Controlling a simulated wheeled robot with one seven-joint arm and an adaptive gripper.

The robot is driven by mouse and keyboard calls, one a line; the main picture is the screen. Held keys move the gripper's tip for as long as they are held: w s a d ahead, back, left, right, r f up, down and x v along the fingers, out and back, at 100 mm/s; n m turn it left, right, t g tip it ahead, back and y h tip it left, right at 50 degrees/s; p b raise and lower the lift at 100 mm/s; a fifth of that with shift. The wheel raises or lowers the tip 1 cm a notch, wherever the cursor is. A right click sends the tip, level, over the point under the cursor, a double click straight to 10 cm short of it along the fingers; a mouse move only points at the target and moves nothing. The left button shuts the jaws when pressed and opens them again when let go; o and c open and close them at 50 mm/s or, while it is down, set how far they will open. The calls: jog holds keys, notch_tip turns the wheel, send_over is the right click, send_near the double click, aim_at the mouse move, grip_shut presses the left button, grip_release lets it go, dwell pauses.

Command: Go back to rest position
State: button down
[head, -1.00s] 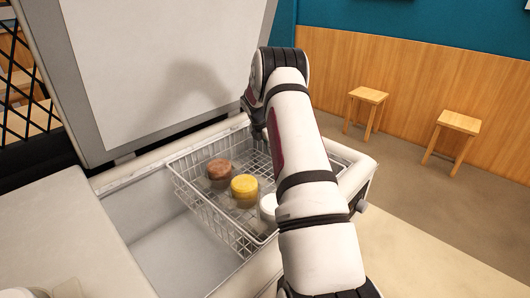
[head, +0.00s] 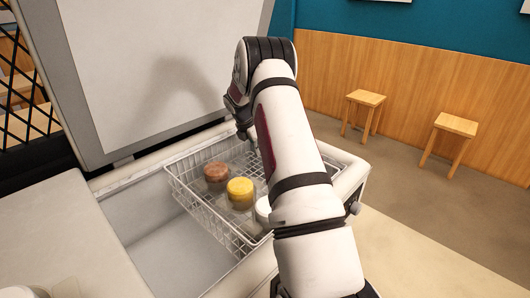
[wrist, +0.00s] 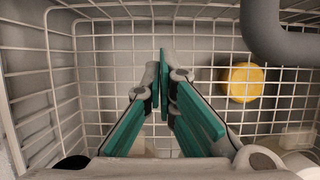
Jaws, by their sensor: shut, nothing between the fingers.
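My gripper (wrist: 164,65) is shut and empty, its green-padded fingers pointing down over the wire basket (wrist: 90,75) in the wrist view. In the head view my gripper (head: 243,132) is small and partly hidden by my arm, above the back part of the basket (head: 207,210). The basket holds a brown-lidded jar (head: 216,171), a yellow-lidded jar (head: 240,188) and a white-lidded jar (head: 263,208) half hidden behind my arm. The yellow-lidded jar (wrist: 242,82) lies right of the fingers in the wrist view, apart from them.
The basket hangs in an open chest freezer (head: 180,262) with its lid (head: 165,65) raised at the back left. A pale counter (head: 55,235) lies at the left. Two wooden stools (head: 365,100) (head: 456,125) stand by the far wall; the floor at right is clear.

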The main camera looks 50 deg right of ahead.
jog(key=v, duration=0.6)
jog(key=shift+a+p, duration=0.25)
jog(key=shift+p, duration=0.1)
jog(key=shift+r, duration=0.1)
jog(key=s+a+r+m+t+y+p, duration=0.1)
jog(key=s+a+r+m+p, duration=0.4)
jog(key=a+r, duration=0.75)
jog(key=s+a+r+m+t+p, duration=0.1)
jog(key=s+a+r+m, duration=0.2)
jog(key=s+a+r, duration=0.7)
jog(key=s+a+r+m+t+y+p, duration=0.1)
jog(key=s+a+r+m+p, duration=0.2)
jog(key=s+a, duration=0.6)
jog(key=s+a+r+m+t+y+p, duration=0.1)
jog(key=s+a+r+m+y+p, duration=0.1)
jog(key=s+a+r+m, duration=0.4)
jog(key=s+a+p, duration=0.1)
jog(key=s+a, duration=0.3)
jog(key=s, duration=0.5)
jog(key=shift+s+m, duration=0.3)
jog(key=shift+s, duration=0.1)
jog(key=shift+d+r, duration=0.1)
jog(key=shift+d, duration=0.05)
